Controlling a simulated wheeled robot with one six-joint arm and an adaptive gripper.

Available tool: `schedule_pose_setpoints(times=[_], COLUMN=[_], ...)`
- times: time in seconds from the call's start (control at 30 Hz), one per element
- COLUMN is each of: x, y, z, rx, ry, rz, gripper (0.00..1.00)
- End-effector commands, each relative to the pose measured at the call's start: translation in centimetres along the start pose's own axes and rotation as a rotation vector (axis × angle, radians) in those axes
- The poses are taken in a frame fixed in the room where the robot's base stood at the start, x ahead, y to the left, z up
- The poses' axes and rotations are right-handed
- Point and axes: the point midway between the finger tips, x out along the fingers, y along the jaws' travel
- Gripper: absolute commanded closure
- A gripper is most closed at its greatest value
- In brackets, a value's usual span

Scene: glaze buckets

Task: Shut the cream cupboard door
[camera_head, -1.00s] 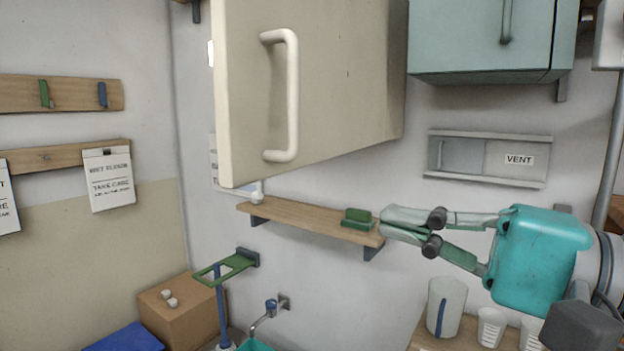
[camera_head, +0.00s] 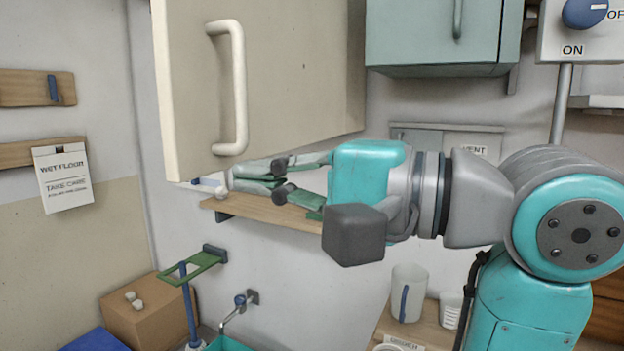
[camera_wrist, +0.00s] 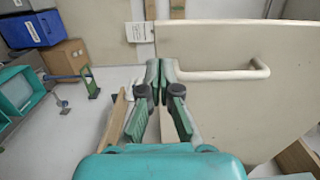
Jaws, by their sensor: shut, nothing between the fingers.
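The cream cupboard door (camera_head: 275,80) stands swung open, its handle face towards me. Its white bar handle (camera_head: 238,90) is upright near the free edge. In the wrist view the door (camera_wrist: 225,110) fills the right side, with the handle (camera_wrist: 225,74) lying across it. My gripper (camera_head: 232,178) is shut and empty at the door's lower edge, just by the handle's lower end. In the wrist view my fingertips (camera_wrist: 161,68) overlap the near end of the handle. I cannot tell whether they touch the door. The cupboard's inside is hidden.
A wooden shelf (camera_head: 265,213) runs along the wall below my fingers. A grey-green cabinet (camera_head: 432,35) hangs to the right. A green bracket (camera_head: 200,262), a tap (camera_head: 235,307) and a brown box (camera_head: 145,310) are lower left. A white jug (camera_head: 408,290) stands below my arm.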

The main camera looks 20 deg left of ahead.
Motion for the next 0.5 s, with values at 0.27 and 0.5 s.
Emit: schedule_pose_setpoints(times=[0.27, 0.5], x=[3.6, 4.4], y=[0.0, 0.0], z=[0.1, 0.0], rx=[0.000, -0.001], ry=[-0.001, 0.001], rz=[0.000, 0.000], gripper=[1.00, 1.00])
